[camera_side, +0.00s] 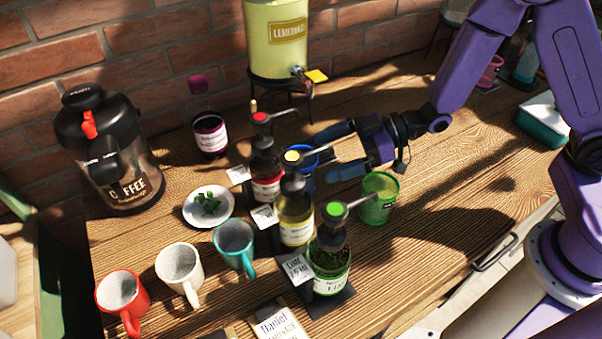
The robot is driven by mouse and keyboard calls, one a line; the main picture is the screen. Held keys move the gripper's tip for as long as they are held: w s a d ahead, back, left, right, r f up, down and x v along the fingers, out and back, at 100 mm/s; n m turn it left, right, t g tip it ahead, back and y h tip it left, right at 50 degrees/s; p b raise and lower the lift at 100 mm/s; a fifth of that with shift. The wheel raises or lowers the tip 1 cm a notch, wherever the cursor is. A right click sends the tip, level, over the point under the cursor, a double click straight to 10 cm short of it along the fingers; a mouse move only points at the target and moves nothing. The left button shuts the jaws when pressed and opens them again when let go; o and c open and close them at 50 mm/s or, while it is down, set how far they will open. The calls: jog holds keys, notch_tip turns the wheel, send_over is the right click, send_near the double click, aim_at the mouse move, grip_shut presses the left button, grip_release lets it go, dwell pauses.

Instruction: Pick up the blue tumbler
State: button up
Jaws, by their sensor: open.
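The blue tumbler (308,177) stands on the wooden table behind the row of pump bottles. The yellow-topped bottle and its pump spout hide part of it, so only some of its rim and side show. My gripper (330,155) reaches in from the right, low over the table. Its two blue-grey fingers are spread apart, with their tips close to the tumbler's right side. I cannot tell whether the fingers touch it or how far they reach around it. Nothing visible is held.
Pump bottles with red (265,165), yellow (296,205) and green (331,255) tops stand close in front and left. A green tumbler (378,200) stands just below my gripper. A lemonade dispenser (277,45) is behind. Mugs and a small plate (190,213) are left.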

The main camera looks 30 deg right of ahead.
aim_at(309, 161)
jog(key=x, duration=0.5)
jog(key=shift+a, duration=0.1)
jog(key=c, duration=1.2)
jog(key=shift+r, duration=0.1)
